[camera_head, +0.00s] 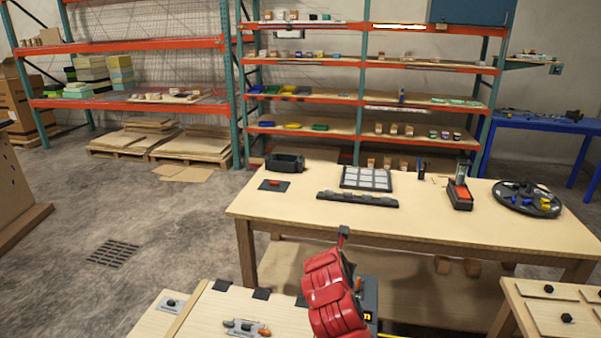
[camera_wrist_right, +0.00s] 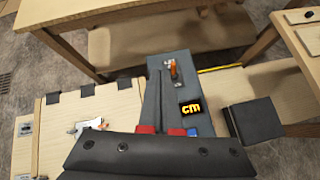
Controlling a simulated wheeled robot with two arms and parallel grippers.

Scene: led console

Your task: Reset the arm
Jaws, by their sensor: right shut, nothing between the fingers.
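My right arm (camera_head: 332,295) shows as a bulky red shape at the bottom centre of the head view. The fingers lie in front of a grey console box (camera_wrist_right: 190,75) with an orange switch (camera_wrist_right: 173,68) and a yellow-lettered label (camera_wrist_right: 190,107). In the head view the red arm hides most of this box (camera_head: 370,293). My left gripper is not in view.
A light wooden table (camera_head: 290,205) beyond holds a dark bin (camera_head: 285,162), a gridded tray (camera_head: 367,178) and a round black tray (camera_head: 527,198). A small light wooden worktop (camera_head: 205,312) stands left of the arm, another (camera_head: 540,300) at right.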

